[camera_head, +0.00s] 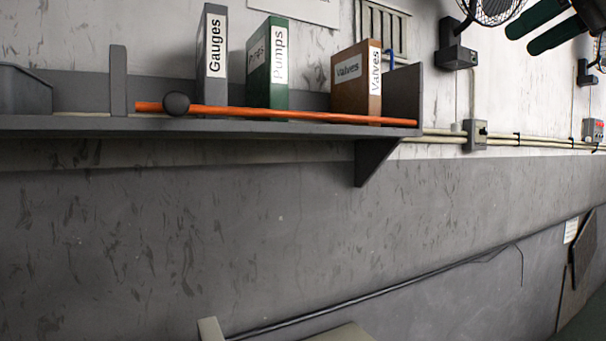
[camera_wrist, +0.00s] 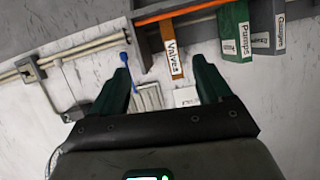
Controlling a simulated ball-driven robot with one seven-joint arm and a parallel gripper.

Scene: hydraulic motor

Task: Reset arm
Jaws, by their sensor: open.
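My gripper (camera_head: 520,38) shows at the top right of the head view, its green fingers raised in front of the wall near the fan. In the wrist view my gripper (camera_wrist: 160,61) has its two dark green fingers spread wide apart. Nothing is held between them. Behind the gap, the wrist view shows the brown Valves binder and part of the wall, upside down. Most of my arm is out of view in the head view.
A grey shelf (camera_head: 250,129) holds a grey Gauges binder (camera_head: 211,60), a green Pumps binder (camera_head: 267,70), a brown Valves binder (camera_head: 356,80) and an orange rod (camera_head: 300,115). A fan (camera_head: 490,8) and conduit boxes (camera_head: 476,134) are on the wall.

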